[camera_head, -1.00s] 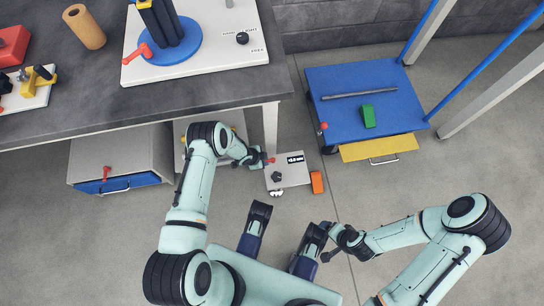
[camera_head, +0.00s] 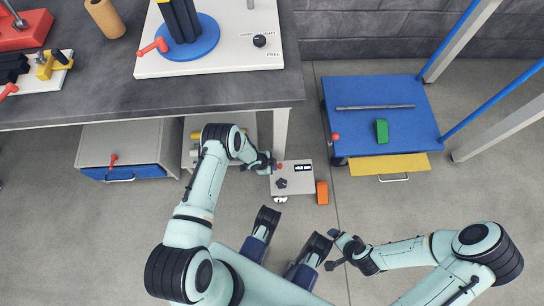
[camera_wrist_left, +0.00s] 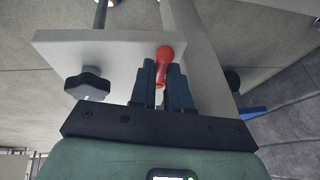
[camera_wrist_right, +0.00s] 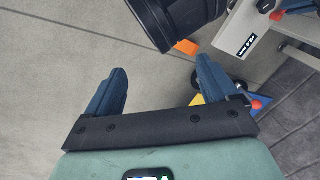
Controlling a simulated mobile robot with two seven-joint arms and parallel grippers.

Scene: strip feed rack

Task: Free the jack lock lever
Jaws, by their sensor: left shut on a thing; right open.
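The jack's light panel (camera_head: 303,184) stands low on the floor beside the bench leg. It carries a small dark display (camera_head: 303,168), a black star knob (camera_head: 282,183) and a red lever (camera_head: 279,166). In the left wrist view the red lever (camera_wrist_left: 163,62) sits between the fingers of my left gripper (camera_wrist_left: 161,84), which is shut on it. The black knob (camera_wrist_left: 88,84) shows to the left of the gripper there. My right gripper (camera_wrist_right: 160,85) is open and empty, low to the right of the jack; in the head view it (camera_head: 331,250) is small.
An orange block (camera_head: 321,193) lies right of the jack. A blue cart (camera_head: 385,110) with a rod, a green block and a yellow drawer (camera_head: 389,164) stands at right. The dark bench (camera_head: 100,95) is above left, with a blue-fronted drawer unit (camera_head: 120,173) below.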

